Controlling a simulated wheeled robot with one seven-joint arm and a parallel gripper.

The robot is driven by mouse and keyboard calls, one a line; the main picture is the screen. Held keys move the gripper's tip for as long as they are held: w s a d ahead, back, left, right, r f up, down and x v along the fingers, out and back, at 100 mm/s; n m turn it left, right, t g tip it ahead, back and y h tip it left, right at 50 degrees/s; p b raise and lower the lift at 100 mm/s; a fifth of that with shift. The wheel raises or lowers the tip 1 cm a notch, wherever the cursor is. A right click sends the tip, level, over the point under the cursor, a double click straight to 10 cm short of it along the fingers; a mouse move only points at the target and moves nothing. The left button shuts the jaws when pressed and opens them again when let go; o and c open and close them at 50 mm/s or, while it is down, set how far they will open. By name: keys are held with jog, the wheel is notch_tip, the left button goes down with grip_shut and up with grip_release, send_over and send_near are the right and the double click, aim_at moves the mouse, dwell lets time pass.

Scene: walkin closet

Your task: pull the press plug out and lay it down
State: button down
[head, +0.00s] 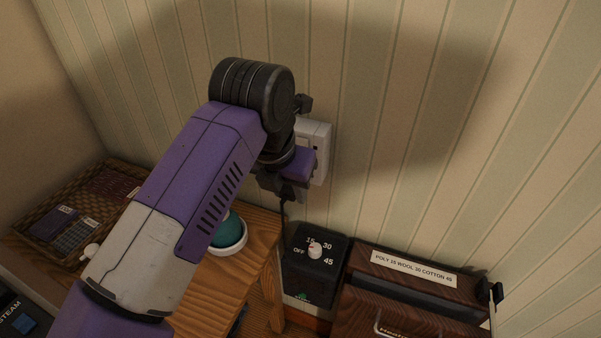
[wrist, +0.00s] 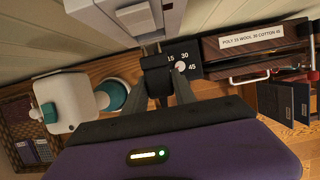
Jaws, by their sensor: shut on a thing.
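The black press plug (wrist: 154,72) is between my gripper's fingers in the wrist view. My gripper (wrist: 157,92) is shut on it, just in front of the white wall socket (wrist: 128,8). A narrow gap with what look like metal pins shows between plug and socket; I cannot tell whether the pin tips are still inside. In the head view the socket (head: 319,140) is on the striped wall, partly behind my arm. My gripper (head: 285,185) is mostly hidden there, and a dark cord (head: 283,213) hangs below it.
Below the socket stands a black timer box (head: 314,270) with a white dial. The wood-grained press (head: 415,290) is to its right. At left, a wooden table (head: 255,240) holds a teal-and-white round object (head: 229,233) and a wicker tray (head: 105,175). Some bare tabletop shows.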

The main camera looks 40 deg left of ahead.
jog(key=shift+s+d, duration=0.15)
jog(key=shift+s, duration=0.4)
jog(key=shift+s+d, duration=0.15)
jog(key=shift+s, duration=0.4)
dwell(0.4)
jog(key=b, duration=0.7)
send_over(229, 271)
jog(key=s, duration=0.1)
notch_tip(229, 271, down, 8)
notch_tip(229, 271, down, 10)
jog(key=shift+d+f, duration=0.1)
jog(key=shift+d, duration=0.05)
jog(key=shift+f+b, duration=0.35)
jog(key=shift+f, duration=0.25)
